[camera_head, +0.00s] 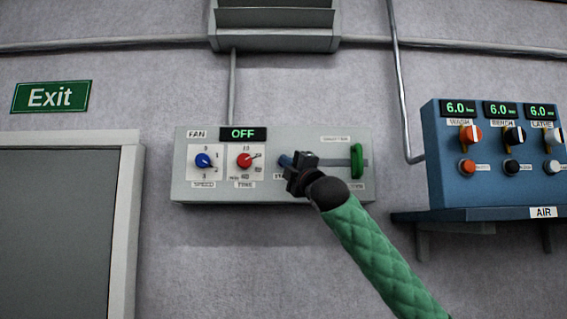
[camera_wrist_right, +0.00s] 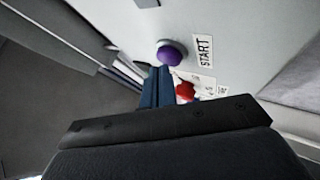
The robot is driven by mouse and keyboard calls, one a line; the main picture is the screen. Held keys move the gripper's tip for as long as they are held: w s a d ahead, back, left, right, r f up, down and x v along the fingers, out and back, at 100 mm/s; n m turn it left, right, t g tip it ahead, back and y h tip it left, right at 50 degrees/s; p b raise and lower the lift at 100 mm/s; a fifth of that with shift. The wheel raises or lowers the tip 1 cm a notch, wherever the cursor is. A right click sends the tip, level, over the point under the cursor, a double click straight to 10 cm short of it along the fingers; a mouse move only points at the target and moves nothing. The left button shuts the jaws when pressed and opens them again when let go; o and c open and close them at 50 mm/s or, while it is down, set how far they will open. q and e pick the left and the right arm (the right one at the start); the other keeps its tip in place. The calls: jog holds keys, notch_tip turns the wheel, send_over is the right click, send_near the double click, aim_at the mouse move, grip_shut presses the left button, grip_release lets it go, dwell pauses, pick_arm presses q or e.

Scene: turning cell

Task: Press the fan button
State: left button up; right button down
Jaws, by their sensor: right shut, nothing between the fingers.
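The fan panel (camera_head: 300,196) is a pale grey box on the wall. Its display (camera_head: 243,134) reads OFF. In the right wrist view a purple button (camera_wrist_right: 171,54) sticks out of the panel beside a START label (camera_wrist_right: 203,51). My right gripper (camera_head: 285,161) is in front of the panel at the START spot and hides the button in the head view. In the right wrist view its blue fingers (camera_wrist_right: 157,84) are closed together, with the tips close to the button's lower edge. I cannot tell whether they touch it. My left gripper is not in view.
A blue speed knob (camera_head: 203,160) and a red timer knob (camera_head: 244,161) are left of my gripper. A green slider handle (camera_head: 357,161) is to its right. A blue air panel (camera_head: 485,180) stands on a shelf at the right. A door (camera_head: 55,230) is at the left.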

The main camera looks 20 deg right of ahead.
jog(key=shift+w+d, duration=0.1)
jog(key=shift+w, duration=0.25)
dwell(0.5)
dwell(0.4)
jog(key=shift+s+a, duration=0.25)
jog(key=shift+s, duration=0.55)
jog(key=shift+s+a+b, duration=0.2)
jog(key=shift+s+a, duration=0.05)
jog(key=shift+s, duration=0.55)
jog(key=shift+s+a+b, duration=0.2)
jog(key=shift+s+b, duration=0.05)
jog(key=shift+s, duration=0.55)
jog(key=shift+s+a+b, duration=0.2)
jog(key=shift+s+a, duration=0.05)
jog(key=shift+s, duration=0.55)
